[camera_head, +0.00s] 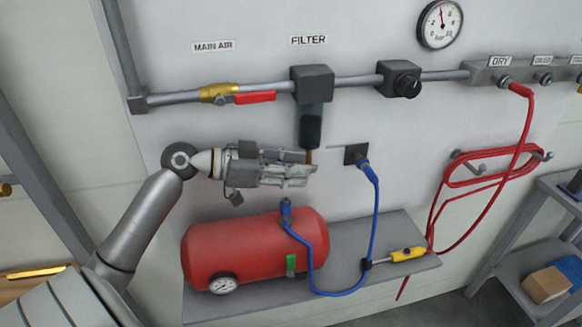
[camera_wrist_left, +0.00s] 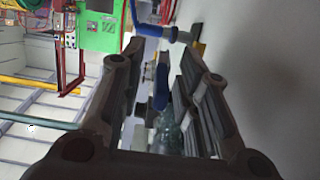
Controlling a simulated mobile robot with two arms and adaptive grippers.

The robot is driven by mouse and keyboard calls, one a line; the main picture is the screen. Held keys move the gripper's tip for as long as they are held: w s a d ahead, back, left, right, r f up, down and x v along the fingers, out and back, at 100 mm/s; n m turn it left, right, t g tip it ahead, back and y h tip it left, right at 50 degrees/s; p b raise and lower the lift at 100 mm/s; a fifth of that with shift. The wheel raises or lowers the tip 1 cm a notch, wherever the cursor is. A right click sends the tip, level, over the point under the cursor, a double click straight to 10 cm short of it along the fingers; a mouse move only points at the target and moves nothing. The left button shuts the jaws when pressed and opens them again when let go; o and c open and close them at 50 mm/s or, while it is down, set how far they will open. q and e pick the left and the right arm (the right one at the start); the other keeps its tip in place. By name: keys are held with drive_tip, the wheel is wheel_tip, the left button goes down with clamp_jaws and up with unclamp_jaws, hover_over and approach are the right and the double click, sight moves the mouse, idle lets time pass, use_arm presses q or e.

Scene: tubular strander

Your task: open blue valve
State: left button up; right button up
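The dark filter bowl (camera_head: 311,125) hangs under the grey filter block (camera_head: 312,84) on the wall pipe. A small brass-coloured fitting (camera_head: 309,156) shows at its lower end. My left gripper (camera_head: 312,163) reaches in from the left, just below the bowl, and covers what lies behind it. In the left wrist view my left gripper (camera_wrist_left: 165,70) has its fingers wide apart. A blue piece (camera_wrist_left: 160,88), apparently the blue valve's handle, shows in the gap between them, with space on both sides. The valve does not show clearly in the head view. My right gripper is not in view.
A red tank (camera_head: 250,250) stands on a grey shelf below my gripper. A blue hose (camera_head: 376,215) hangs from a wall outlet (camera_head: 356,154) just right of the fingertips. A yellow valve with a red lever (camera_head: 253,97) is on the pipe above.

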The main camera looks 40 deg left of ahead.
use_arm(q)
drive_tip(key=shift+a, duration=0.1)
drive_tip(key=v, duration=1.2)
